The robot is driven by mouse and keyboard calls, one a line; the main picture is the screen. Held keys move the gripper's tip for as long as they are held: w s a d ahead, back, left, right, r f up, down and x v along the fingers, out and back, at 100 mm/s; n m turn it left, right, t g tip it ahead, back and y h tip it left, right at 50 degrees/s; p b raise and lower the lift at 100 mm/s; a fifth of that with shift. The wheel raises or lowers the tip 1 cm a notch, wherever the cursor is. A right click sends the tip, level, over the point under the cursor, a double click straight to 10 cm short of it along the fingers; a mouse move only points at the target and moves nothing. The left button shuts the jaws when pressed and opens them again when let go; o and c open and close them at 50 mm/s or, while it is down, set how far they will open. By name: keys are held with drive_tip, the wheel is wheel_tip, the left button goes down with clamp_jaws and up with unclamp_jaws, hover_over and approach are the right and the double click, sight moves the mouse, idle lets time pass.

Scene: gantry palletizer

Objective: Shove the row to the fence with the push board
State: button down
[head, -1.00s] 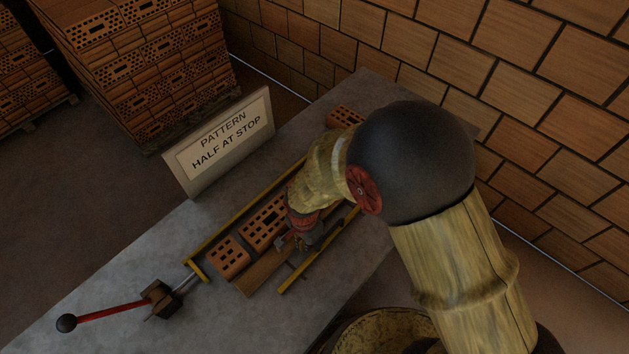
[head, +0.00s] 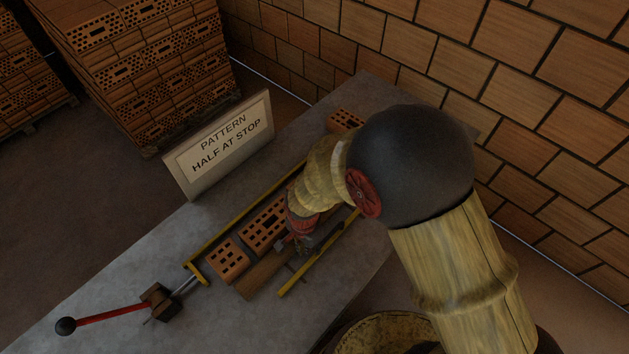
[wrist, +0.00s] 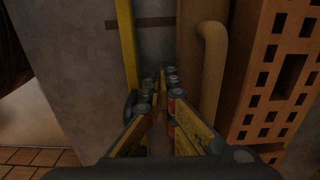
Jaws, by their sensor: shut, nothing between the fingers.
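The row of perforated orange bricks, a short one (head: 229,260) and a longer one (head: 264,223), lies beside the yellow fence rail (head: 228,228) on the table. My arm hides the row's far part. The brown push board (head: 262,276) lies along the near side of the row. In the wrist view the board (wrist: 191,40) and its curved handle (wrist: 213,60) stand left of a brick (wrist: 285,70). My gripper (head: 306,244) is shut and empty, low over the near side of the board. In the wrist view its fingers (wrist: 160,95) point down left of the handle.
A second yellow rail (head: 300,273) lies on the near side. A red lever (head: 110,315) with its clamp is at the table's left end. A sign (head: 220,145) reading "PATTERN HALF AT STOP" stands behind the fence. Another brick (head: 345,120) lies at the far end.

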sight(288, 232)
drive_tip(key=shift+f, duration=0.5)
idle(0.7)
drive_tip(key=shift+r, duration=0.3)
drive_tip(key=shift+w+a, duration=0.1)
drive_tip(key=shift+a, duration=0.05)
idle(1.4)
drive_tip(key=shift+w+a, duration=1.8)
drive_tip(key=shift+a, duration=0.25)
drive_tip(key=shift+w+a, duration=0.1)
drive_tip(key=shift+w+a+r, duration=0.1)
drive_tip(key=shift+w+a, duration=0.35)
drive_tip(key=shift+a, duration=0.15)
drive_tip(key=shift+s+d, duration=1)
drive_tip(key=shift+d, duration=0.2)
